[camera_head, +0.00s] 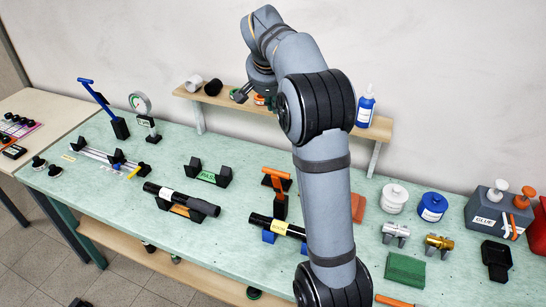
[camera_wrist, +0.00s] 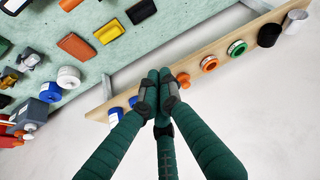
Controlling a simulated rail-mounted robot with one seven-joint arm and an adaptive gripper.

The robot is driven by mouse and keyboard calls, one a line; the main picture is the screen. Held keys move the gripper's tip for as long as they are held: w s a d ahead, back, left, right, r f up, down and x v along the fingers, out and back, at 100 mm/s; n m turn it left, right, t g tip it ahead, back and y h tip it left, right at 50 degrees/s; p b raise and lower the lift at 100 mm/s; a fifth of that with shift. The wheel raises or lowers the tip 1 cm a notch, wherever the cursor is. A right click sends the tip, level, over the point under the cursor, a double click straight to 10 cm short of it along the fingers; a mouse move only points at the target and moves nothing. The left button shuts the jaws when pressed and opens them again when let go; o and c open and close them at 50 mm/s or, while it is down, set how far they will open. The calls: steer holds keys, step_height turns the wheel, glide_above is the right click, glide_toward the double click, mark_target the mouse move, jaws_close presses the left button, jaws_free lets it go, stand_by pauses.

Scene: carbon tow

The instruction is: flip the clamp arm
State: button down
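A black upright stand with an orange bar-like top (camera_head: 277,178) stands mid-table, left of my arm. It looks like a clamp, but its hinge is too small to make out. A blue lever (camera_head: 94,92) leans up and left from a black base at the far left of the table. I cannot tell for sure which one is the clamp arm. My gripper (camera_head: 240,96) is raised near the back shelf, apart from both and partly hidden by my arm. In the wrist view its dark green fingers (camera_wrist: 160,76) converge, tips together, with nothing visible between them.
The wooden shelf (camera_head: 218,97) along the wall is close to my gripper and holds cups, rolls and a blue bottle (camera_head: 366,106). Black tubes (camera_head: 181,199) rest on cradles at the front. Tubs, metal fittings and a glue box (camera_head: 490,216) crowd the right side.

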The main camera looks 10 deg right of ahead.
steer(key=s+f+m+g, duration=0.1)
steer(key=s+m+g, duration=0.2)
steer(key=s, duration=0.4)
step_height(320, 180, down, 12)
steer(key=shift+a+b, duration=0.15)
steer(key=shift+b, duration=0.15)
steer(key=shift+f+b, duration=0.1)
steer(key=shift+b, duration=0.25)
